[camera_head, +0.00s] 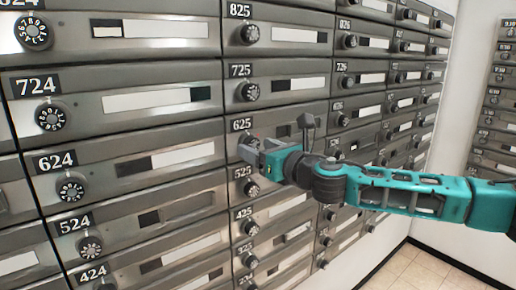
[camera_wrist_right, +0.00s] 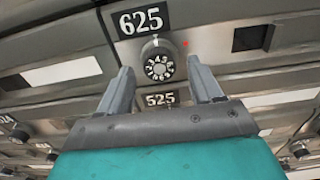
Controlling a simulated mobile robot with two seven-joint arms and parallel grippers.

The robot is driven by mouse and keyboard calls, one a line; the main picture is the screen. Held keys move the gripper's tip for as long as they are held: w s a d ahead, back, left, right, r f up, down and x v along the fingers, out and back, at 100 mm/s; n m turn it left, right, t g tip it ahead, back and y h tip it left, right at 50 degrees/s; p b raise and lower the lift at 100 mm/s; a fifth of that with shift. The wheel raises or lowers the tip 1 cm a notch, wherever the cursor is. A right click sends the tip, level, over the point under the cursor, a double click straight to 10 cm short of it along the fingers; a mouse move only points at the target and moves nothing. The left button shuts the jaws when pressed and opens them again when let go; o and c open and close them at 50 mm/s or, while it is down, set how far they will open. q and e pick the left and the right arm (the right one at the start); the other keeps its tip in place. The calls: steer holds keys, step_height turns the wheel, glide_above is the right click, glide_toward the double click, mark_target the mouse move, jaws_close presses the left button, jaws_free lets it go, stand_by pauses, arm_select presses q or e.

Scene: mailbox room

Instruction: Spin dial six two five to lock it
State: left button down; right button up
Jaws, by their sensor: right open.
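The mailbox marked 625 has a round black numbered dial (camera_wrist_right: 159,66) below its number plate (camera_wrist_right: 141,20). A small red light (camera_wrist_right: 186,44) shows to the right of the dial in the right wrist view. My right gripper (camera_wrist_right: 160,78) is open, with one finger on each side of the dial, and no contact with it is visible. In the head view my right gripper (camera_head: 252,150) is at the 625 box and covers most of its dial; the 625 plate (camera_head: 242,124) shows just above. My left gripper is not in view.
Rows of similar grey mailboxes with dials surround it, such as the 725 dial (camera_head: 249,92) above, the 525 dial (camera_head: 251,189) below and the 624 dial (camera_head: 71,188) to the left. A tiled floor (camera_head: 425,270) lies at lower right.

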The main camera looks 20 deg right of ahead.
steer(key=shift+w+a, duration=0.2)
steer(key=shift+w, duration=0.25)
steer(key=c, duration=1.1)
